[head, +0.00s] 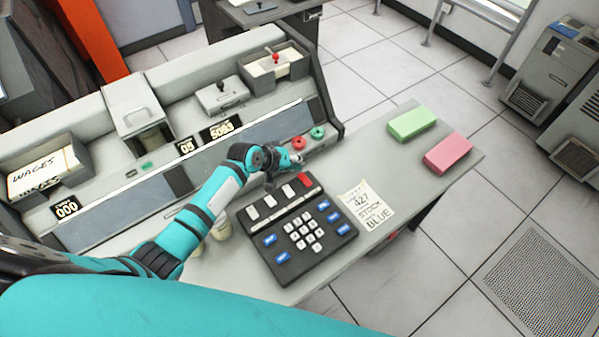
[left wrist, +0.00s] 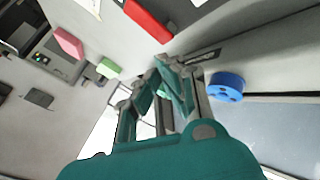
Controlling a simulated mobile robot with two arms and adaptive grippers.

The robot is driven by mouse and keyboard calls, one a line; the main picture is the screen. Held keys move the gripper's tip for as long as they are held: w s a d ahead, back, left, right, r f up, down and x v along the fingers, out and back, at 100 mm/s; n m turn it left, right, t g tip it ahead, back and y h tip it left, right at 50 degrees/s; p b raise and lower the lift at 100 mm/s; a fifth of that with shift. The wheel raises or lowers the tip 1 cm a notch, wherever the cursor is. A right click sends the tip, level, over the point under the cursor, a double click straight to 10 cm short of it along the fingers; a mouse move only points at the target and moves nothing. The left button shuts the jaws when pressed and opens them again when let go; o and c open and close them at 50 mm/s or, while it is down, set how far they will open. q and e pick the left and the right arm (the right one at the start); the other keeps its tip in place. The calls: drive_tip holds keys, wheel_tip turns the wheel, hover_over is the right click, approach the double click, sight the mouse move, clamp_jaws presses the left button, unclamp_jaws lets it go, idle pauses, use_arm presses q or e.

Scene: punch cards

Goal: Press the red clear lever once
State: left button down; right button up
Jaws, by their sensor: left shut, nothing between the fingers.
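The red lever (head: 305,179) is at the top right corner of the black keypad console (head: 285,262), beside several white levers. In the left wrist view a red bar (left wrist: 148,20), which looks like the same lever, lies at the top, apart from the fingers. My left gripper (head: 298,158) is shut and empty, just behind the lever, between the console and the round knobs. It also shows in the left wrist view, its fingertips (left wrist: 163,64) close together. I cannot tell how high the tips are above the desk. My right gripper is not in view.
A red knob (head: 299,143) and a green knob (head: 317,132) sit close behind the gripper; a blue knob (left wrist: 228,86) shows in the wrist view. A note (head: 366,207) lies right of the console. Green (head: 412,123) and pink (head: 448,153) blocks lie at the desk's right end.

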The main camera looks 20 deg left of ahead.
sight(297, 177)
use_arm(q)
drive_tip(key=shift+f, duration=0.15)
drive_tip(key=shift+f, duration=0.3)
drive_tip(key=shift+s+f+b, duration=0.1)
drive_tip(key=shift+f+b, duration=0.25)
drive_tip(key=shift+b, duration=0.05)
idle(0.5)
drive_tip(key=shift+s+d+f, duration=0.2)
drive_tip(key=shift+s+f, duration=0.1)
drive_tip(key=shift+f, duration=0.35)
idle(0.3)
drive_tip(key=shift+w+a+r+p, duration=0.1)
drive_tip(key=shift+r+p, duration=0.5)
drive_tip(key=shift+r, duration=0.2)
drive_tip(key=shift+w+a+r, duration=0.1)
drive_tip(key=shift+w+r, duration=0.05)
drive_tip(key=shift+r, duration=0.3)
drive_tip(key=shift+r+p, duration=0.1)
drive_tip(key=shift+p, duration=0.2)
